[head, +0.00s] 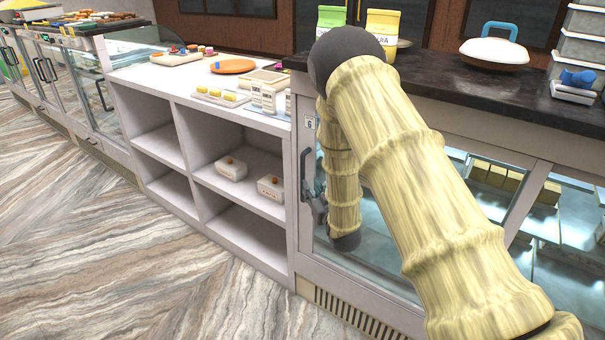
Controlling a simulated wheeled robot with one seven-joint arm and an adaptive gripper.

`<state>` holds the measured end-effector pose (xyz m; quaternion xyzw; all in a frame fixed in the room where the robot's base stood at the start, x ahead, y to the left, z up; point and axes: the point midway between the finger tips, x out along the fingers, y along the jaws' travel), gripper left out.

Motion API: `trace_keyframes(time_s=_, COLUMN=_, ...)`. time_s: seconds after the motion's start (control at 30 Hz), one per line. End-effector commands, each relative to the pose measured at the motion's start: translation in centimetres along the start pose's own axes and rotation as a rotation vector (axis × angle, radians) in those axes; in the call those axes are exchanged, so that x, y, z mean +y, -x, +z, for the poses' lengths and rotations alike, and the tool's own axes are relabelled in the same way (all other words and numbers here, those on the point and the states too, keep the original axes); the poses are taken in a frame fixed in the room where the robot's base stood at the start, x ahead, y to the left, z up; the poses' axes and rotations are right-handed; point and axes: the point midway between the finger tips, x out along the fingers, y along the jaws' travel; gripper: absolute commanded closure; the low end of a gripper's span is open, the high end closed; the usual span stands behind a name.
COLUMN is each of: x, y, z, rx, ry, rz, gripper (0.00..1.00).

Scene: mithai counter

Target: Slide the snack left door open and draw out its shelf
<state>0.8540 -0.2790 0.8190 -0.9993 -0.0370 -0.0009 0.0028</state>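A glass-fronted case under the dark countertop fills the right side of the head view; I cannot confirm from any label that it is the snack case. Its left glass door (375,245) has a light frame and looks closed. A dark vertical handle (304,172) is at the door's left edge, below a small tag reading 6. My gripper (316,208) is at the handle's lower part, partly hidden by my arm; I cannot tell whether it touches or grips. A shelf with several yellow-brown blocks (500,176) shows through the glass; my arm hides much of it.
A white open shelf unit (200,115) with two small boxes stands left of the case. Its top holds trays and an orange plate (232,66). Pouches (382,28) and a lidded white dish (494,52) stand on the dark countertop (450,75). The floor (140,260) in front is clear.

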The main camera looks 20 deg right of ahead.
Motion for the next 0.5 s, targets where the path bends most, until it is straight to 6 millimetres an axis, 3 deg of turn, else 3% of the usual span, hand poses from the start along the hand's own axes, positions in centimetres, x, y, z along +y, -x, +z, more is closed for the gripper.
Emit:
trace_keyframes(time_s=0.3, x=0.0, y=-5.2, z=-0.1, rx=0.001, ry=0.001, rz=0.000, gripper=0.75)
trace_keyframes(time_s=0.5, x=0.0, y=-7.6, z=0.0, rx=-0.001, ry=0.000, rz=0.001, gripper=0.75)
